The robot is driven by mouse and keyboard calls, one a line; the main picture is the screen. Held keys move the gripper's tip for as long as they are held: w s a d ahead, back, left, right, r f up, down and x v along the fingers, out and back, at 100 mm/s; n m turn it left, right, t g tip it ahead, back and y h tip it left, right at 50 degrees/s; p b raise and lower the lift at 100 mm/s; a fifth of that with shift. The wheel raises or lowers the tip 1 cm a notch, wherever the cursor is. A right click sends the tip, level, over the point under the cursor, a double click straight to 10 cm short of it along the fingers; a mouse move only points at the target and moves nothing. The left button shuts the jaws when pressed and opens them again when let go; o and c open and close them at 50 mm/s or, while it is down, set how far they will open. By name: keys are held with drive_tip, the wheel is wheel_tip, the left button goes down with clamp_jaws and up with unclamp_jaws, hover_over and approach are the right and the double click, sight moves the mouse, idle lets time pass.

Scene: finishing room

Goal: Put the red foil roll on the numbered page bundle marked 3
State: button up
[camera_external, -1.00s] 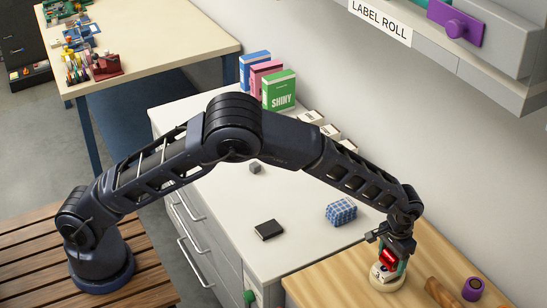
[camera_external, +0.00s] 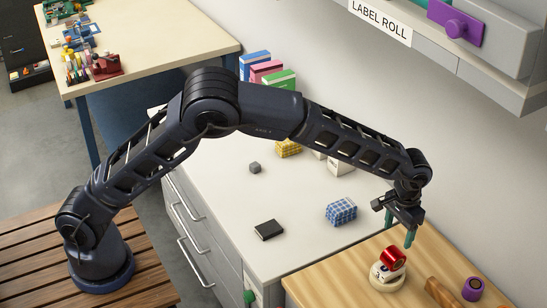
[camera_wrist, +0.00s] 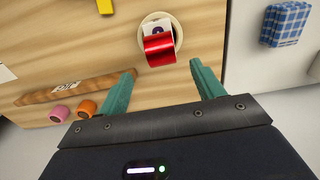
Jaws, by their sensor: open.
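The red foil roll (camera_external: 393,258) lies on its side on top of a small white block with dark marks (camera_external: 381,272), which sits in a round cream dish (camera_external: 376,284) on the wooden top. In the wrist view the shiny red roll (camera_wrist: 160,48) covers part of the white block (camera_wrist: 156,25), inside the dish rim (camera_wrist: 141,38). I cannot read a number on the block. My gripper (camera_external: 398,222) is open and empty, above the roll and apart from it. Its green fingers show in the wrist view (camera_wrist: 163,84), with the roll beyond them.
A purple roll (camera_external: 473,288) and a brown stick (camera_external: 440,292) lie right of the dish. An orange roll (camera_wrist: 87,107) shows in the wrist view. A blue checked block (camera_external: 341,211) and a black block (camera_external: 269,229) stand on the white counter. White blocks (camera_external: 338,166) are partly hidden behind my arm.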

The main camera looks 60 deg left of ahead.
drive_tip(key=shift+a+r, duration=0.15)
drive_tip(key=shift+r, duration=0.45)
drive_tip(key=s+a+r+t+h, duration=0.1)
drive_tip(key=s+a+r, duration=0.7)
drive_tip(key=a+r, duration=0.4)
drive_tip(key=s+a+r+t, duration=0.1)
drive_tip(key=s+a+r, duration=0.85)
drive_tip(key=a, duration=0.35)
drive_tip(key=s+a+r+t, duration=0.1)
drive_tip(key=s+a+r, duration=0.1)
drive_tip(key=s+a, duration=0.4)
drive_tip(key=s+a+r, duration=0.1)
drive_tip(key=s+a, duration=0.2)
drive_tip(key=s, duration=0.5)
drive_tip(key=s+a+f, duration=0.2)
drive_tip(key=s+a, duration=0.1)
drive_tip(key=s, duration=0.5)
drive_tip(key=s+a+f+t+y, duration=0.1)
drive_tip(key=s+a+f, duration=0.1)
drive_tip(key=s, duration=0.6)
drive_tip(key=shift+s+a+t, duration=0.3)
drive_tip(key=shift+s+a, duration=0.05)
drive_tip(key=shift+a, duration=0.1)
